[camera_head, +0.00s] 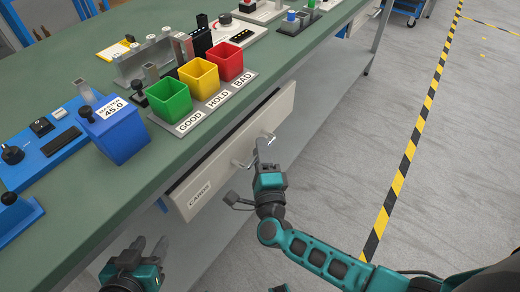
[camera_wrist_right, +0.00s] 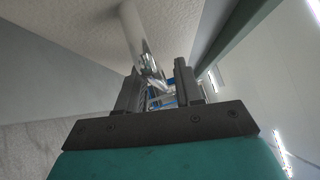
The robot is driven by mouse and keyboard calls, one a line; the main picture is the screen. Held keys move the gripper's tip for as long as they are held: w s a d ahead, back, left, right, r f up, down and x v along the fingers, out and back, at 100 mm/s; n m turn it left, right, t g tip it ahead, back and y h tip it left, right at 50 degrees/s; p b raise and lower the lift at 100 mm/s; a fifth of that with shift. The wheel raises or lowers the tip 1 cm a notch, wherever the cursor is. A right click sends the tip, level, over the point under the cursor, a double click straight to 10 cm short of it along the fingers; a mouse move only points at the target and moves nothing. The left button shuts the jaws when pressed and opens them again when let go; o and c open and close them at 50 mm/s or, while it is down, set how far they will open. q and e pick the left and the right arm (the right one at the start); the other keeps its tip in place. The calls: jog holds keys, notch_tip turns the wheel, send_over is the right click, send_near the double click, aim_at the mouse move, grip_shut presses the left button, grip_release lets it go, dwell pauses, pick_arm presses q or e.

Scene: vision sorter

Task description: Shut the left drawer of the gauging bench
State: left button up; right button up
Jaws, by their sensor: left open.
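The drawer (camera_head: 222,158) has a cream front with a label at its left end and a metal bar handle. It stands out a little from under the green bench top (camera_head: 105,205). My right gripper (camera_head: 262,143) is at the handle (camera_head: 240,164), fingers pointing at the drawer front. My left gripper (camera_head: 150,247) is open and empty, low in front of the bench, apart from the drawer.
Green, yellow and red bins (camera_head: 198,78) stand on the bench above the drawer. A blue gauge block (camera_head: 115,130) and other fixtures are near the left. The floor (camera_head: 350,150) to the right is clear, with a striped line.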

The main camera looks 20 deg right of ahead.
aim_at(247, 147)
jog(key=shift+c, duration=0.2)
grip_shut()
jog(key=w+a+b, duration=0.1)
jog(key=w+a, duration=0.1)
jog(key=w, duration=0.1)
jog(key=shift+w+a+f+b, duration=0.1)
jog(key=shift+a+b, duration=0.1)
jog(key=shift+b, duration=0.2)
pick_arm(q)
jog(key=shift+w+d+f, duration=0.1)
jog(key=shift+d+f, duration=0.1)
jog(key=shift+d, duration=0.15)
pick_arm(e)
jog(key=shift+w+a+r, duration=0.1)
jog(key=shift+a+r, duration=0.05)
jog(key=shift+r, duration=0.1)
jog(key=shift+o, duration=0.2)
grip_release()
jog(key=shift+f, duration=0.1)
pick_arm(q)
jog(key=shift+f, duration=0.1)
jog(key=shift+f, duration=0.1)
pick_arm(e)
jog(key=shift+f, duration=0.1)
